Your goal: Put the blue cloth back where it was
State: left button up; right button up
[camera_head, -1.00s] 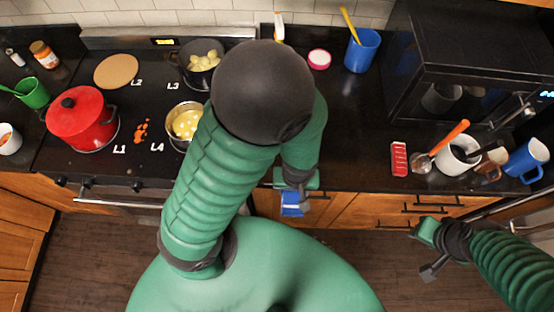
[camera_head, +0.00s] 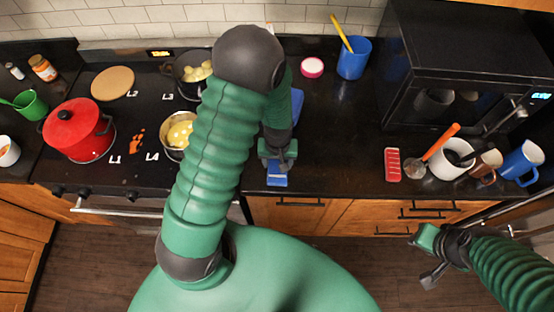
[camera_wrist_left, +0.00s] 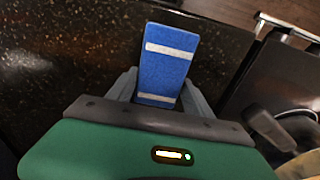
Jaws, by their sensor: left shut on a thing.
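The blue cloth (camera_wrist_left: 168,64) has white stripes and stands out from between the fingers of my left gripper (camera_wrist_left: 157,90) in the left wrist view. The gripper is shut on it. In the head view the cloth (camera_head: 278,179) shows below my left gripper (camera_head: 278,165), over the front strip of the dark counter (camera_head: 340,165). I cannot tell whether the cloth touches the counter. My right gripper (camera_head: 430,255) is at the lower right, in front of the drawers and away from the cloth.
A blue item (camera_head: 297,104) is partly hidden behind my left arm. The stove with a red pot (camera_head: 76,130) and a pan (camera_head: 178,131) is to the left. A red tray (camera_head: 392,165), a white cup (camera_head: 450,160) and the microwave (camera_head: 455,70) are to the right. The mid-counter is clear.

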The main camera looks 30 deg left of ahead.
pick_arm(q)
jog(key=shift+d, duration=0.1)
jog(key=shift+s+f, duration=0.1)
jog(key=o, duration=1.1)
jog(key=shift+c, duration=0.2)
jog(key=shift+o, duration=1.2)
jog(key=shift+a+f, duration=0.1)
jog(key=shift+a, duration=0.3)
jog(key=shift+o, duration=0.8)
jog(key=shift+s+a, duration=0.1)
jog(key=shift+a, duration=0.15)
jog(key=shift+d, duration=0.35)
pick_arm(e)
jog(key=shift+s+f, duration=0.1)
jog(key=shift+s, duration=0.05)
pick_arm(q)
jog(key=shift+a, duration=0.2)
pick_arm(e)
jog(key=shift+s+a, duration=0.1)
jog(key=shift+a, duration=0.15)
pick_arm(q)
jog(key=shift+d, duration=0.1)
pick_arm(e)
jog(key=shift+d, duration=0.15)
